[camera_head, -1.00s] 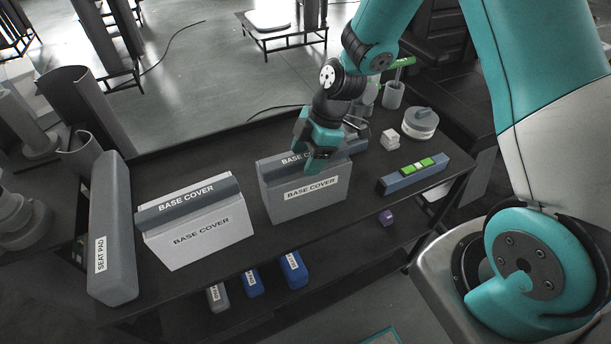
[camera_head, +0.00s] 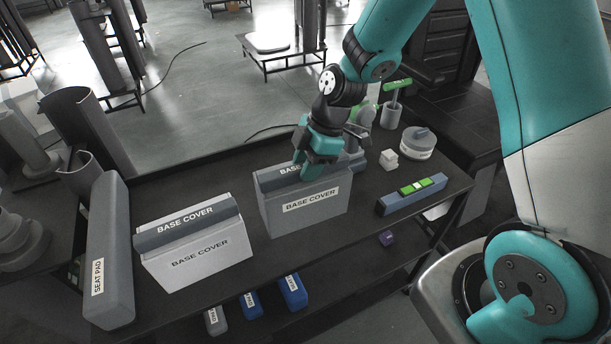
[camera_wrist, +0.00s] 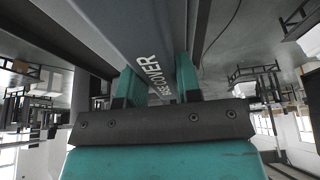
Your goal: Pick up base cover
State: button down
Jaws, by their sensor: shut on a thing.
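Two base covers, dark grey bars with white labels, lie on top of two boxes also labelled BASE COVER. The left base cover (camera_head: 188,222) is on a light grey box (camera_head: 200,262). The right base cover (camera_head: 268,181) is at the top of a darker grey box (camera_head: 303,217). My gripper (camera_head: 308,171) is shut on this right cover, reaching it from above. In the wrist view the labelled cover (camera_wrist: 150,50) runs between the two teal fingers (camera_wrist: 160,85). The gripper hides part of its label, and I cannot tell whether it is clear of the box.
A grey seat pad (camera_head: 108,250) lies at the table's left. To the right are a blue-grey bar with green blocks (camera_head: 412,195), a white block (camera_head: 388,159), a round lidded container (camera_head: 418,143) and a cup (camera_head: 391,115). Small blue boxes (camera_head: 292,291) sit on the lower shelf.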

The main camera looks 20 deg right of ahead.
notch_tip(320, 180, up, 19)
jog(key=shift+r, duration=0.15)
dwell(0.6)
